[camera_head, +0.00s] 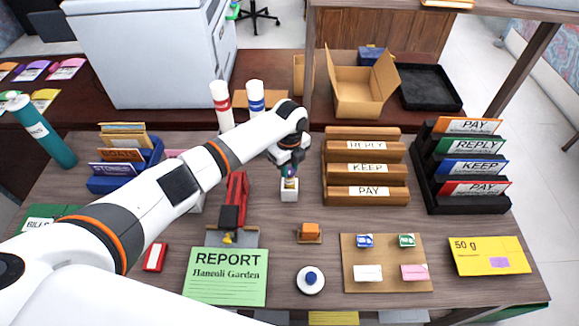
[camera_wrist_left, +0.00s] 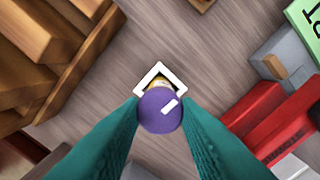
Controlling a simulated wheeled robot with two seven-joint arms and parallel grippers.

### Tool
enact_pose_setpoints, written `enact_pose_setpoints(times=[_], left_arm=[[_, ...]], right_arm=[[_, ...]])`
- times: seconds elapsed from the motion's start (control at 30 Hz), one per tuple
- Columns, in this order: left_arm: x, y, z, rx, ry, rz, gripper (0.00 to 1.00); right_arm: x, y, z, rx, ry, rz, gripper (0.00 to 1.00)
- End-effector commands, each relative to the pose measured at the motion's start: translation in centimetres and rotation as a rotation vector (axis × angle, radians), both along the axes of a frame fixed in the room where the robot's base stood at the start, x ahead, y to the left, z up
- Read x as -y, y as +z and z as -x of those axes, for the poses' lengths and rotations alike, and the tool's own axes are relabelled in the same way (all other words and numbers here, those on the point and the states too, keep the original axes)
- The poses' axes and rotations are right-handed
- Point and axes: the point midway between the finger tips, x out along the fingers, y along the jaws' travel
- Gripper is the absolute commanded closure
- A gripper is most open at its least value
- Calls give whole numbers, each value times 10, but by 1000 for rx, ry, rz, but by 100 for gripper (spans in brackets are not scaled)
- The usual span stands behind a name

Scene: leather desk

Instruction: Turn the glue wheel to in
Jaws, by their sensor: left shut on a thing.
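A purple round wheel (camera_wrist_left: 161,109) with a white line mark sits on top of the glue stick, between my teal fingers in the left wrist view. The white line points up and to the right there. The glue stick's yellowish body (camera_head: 290,182) stands upright in a small white square holder (camera_head: 289,195) in the head view. The holder also shows under the wheel in the left wrist view (camera_wrist_left: 146,77). My left gripper (camera_head: 289,171) comes from above and is shut on the wheel. My right gripper is not in view.
A red stapler-like tool (camera_head: 236,191) stands left of the holder. Wooden slots (camera_head: 364,170) labelled REPLY, KEEP and PAY stand to its right. An orange-topped stamp (camera_head: 310,230), a green REPORT sheet (camera_head: 226,276) and a round white dish (camera_head: 311,291) lie in front.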

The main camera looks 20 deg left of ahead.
Motion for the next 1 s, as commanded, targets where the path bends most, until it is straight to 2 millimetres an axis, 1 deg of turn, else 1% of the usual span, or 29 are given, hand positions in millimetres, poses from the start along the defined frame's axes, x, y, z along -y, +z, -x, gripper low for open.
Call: enact_pose_setpoints(times=[0.3,0.8,0.83,0.93,1.0], left_arm=[[0,0,0,0,-40,-1,94],[-1,0,0,0,-43,-1,94],[0,0,0,0,-43,-1,66],[0,0,0,0,-43,-1,50],[0,0,0,0,-43,-1,48]], right_arm=[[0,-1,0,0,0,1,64],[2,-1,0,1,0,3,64],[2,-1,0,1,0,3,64],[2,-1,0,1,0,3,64],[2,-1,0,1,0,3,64]])
